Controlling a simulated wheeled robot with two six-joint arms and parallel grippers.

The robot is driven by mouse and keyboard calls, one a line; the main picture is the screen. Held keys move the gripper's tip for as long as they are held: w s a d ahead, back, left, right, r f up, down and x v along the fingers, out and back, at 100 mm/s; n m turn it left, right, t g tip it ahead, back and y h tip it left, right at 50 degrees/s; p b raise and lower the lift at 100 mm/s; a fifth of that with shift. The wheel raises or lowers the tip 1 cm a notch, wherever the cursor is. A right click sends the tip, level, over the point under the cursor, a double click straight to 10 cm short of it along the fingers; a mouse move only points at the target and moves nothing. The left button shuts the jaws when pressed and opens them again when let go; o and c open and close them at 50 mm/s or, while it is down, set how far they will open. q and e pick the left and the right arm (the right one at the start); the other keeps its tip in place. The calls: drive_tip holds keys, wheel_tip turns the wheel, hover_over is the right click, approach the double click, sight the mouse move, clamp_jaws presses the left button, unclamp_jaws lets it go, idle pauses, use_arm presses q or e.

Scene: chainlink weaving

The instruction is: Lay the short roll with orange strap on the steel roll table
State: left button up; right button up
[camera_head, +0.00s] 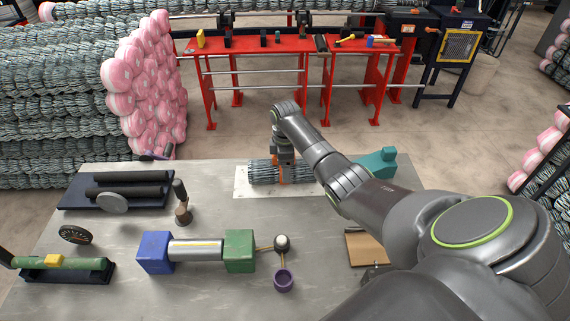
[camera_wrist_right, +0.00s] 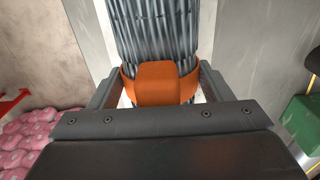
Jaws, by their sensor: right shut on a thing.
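The short roll (camera_head: 262,173) is a bundle of grey wire mesh lying crosswise, with an orange strap (camera_head: 281,171) around its middle. It is at or just over a white sheet (camera_head: 242,188) at the far edge of the grey steel table (camera_head: 215,285); I cannot tell if it touches. My right gripper (camera_head: 282,162) comes down from above, shut on the roll at the strap. In the right wrist view the strap (camera_wrist_right: 158,83) sits between the two fingers and the roll (camera_wrist_right: 154,30) runs up the picture. My arm hides the roll's right end. My left gripper is not in view.
A blue block (camera_head: 155,252) and green block (camera_head: 240,250) flank a metal cylinder at the table's front middle. Red benches (camera_head: 255,45) stand behind.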

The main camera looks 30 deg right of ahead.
drive_tip(key=o, duration=1.5)
drive_tip(key=shift+f, duration=0.1)
wheel_tip(320, 180, up, 11)
drive_tip(key=shift+b, duration=0.9)
drive_tip(key=shift+r+p, duration=2.25)
drive_tip(key=shift+r, duration=1.05)
drive_tip(key=shift+f, duration=0.1)
